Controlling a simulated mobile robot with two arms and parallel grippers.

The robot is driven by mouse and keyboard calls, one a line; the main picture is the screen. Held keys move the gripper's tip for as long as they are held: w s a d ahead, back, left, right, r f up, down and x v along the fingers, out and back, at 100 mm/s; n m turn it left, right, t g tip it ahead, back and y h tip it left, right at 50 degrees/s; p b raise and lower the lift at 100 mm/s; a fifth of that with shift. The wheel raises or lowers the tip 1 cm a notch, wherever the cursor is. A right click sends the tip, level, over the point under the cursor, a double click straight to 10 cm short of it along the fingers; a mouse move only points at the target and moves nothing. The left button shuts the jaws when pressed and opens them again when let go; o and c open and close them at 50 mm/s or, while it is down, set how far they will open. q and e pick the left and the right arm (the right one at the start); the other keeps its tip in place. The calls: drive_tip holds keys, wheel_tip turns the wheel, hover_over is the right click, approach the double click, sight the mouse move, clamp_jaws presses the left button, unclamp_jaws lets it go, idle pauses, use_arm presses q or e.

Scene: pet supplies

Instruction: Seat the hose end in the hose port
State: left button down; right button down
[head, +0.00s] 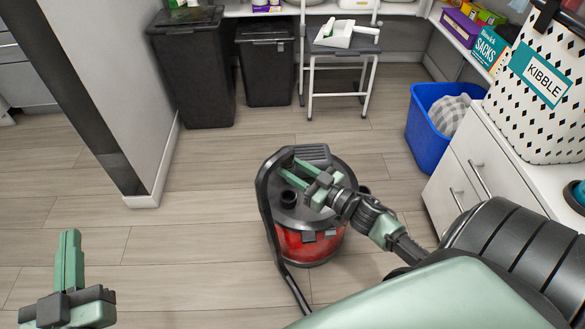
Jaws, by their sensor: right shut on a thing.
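A shop vacuum (310,247) with a red drum and dark grey lid stands on the floor in the middle of the head view. Its hose port (288,199) looks like a dark round opening on the lid. The black hose (264,195) arches up on the vacuum's left side and runs down to the floor. My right gripper (294,172) is above the lid, behind the port in the picture, shut on the hose near its upper end. The fingers hide most of the hose end, which appears apart from the port. My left gripper (70,252) is at lower left, away from the vacuum; its finger gap is unclear.
A blue bin (432,130) with grey cloth stands at right, beside a white cabinet (480,165) carrying a kibble container (535,105). Two black bins (195,85) and a step stool (338,75) stand behind. A wall corner (150,150) is at left. Floor around the vacuum is mostly clear.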

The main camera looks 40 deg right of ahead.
use_arm(q)
drive_tip(key=shift+f, duration=0.1)
